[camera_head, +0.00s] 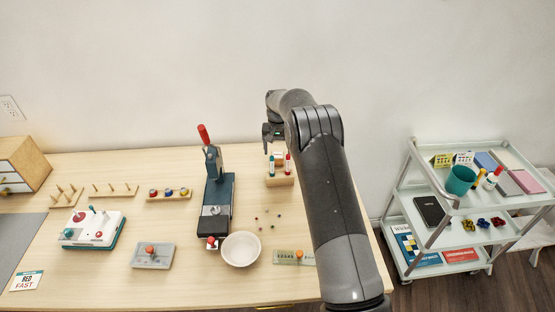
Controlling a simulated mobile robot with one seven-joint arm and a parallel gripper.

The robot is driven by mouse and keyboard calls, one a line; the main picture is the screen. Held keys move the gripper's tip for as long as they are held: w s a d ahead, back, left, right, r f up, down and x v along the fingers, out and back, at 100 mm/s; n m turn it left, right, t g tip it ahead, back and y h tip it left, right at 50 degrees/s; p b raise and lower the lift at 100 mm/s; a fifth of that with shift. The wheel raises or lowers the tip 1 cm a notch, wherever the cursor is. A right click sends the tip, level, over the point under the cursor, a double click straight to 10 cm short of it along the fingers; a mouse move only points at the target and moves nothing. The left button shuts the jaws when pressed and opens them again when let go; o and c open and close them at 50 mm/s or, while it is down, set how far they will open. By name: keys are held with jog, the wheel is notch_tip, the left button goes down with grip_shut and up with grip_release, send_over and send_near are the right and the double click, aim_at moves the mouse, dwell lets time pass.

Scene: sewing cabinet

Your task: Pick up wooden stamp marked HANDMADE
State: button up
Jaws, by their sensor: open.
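No wooden stamp with a readable HANDMADE mark can be made out in the head view. A small wooden block (280,180) holding red-capped and green-capped tubes stands at the back right of the table (150,215). My gripper (267,147) is partly visible at the end of my raised arm, above and behind this block. It is small and partly hidden by my own wrist. It looks empty and its jaws are open. My arm covers part of the table's right side.
A lever press (217,195) with a red handle stands mid-table, beside a white bowl (241,249). Spool racks (168,195) and a white-and-green device (92,229) are left. A loaded white cart (455,215) stands right. Bare table lies between the items.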

aim_at(278, 156)
notch_tip(278, 156, down, 4)
jog(key=shift+f, duration=0.1)
jog(key=c, duration=1.1)
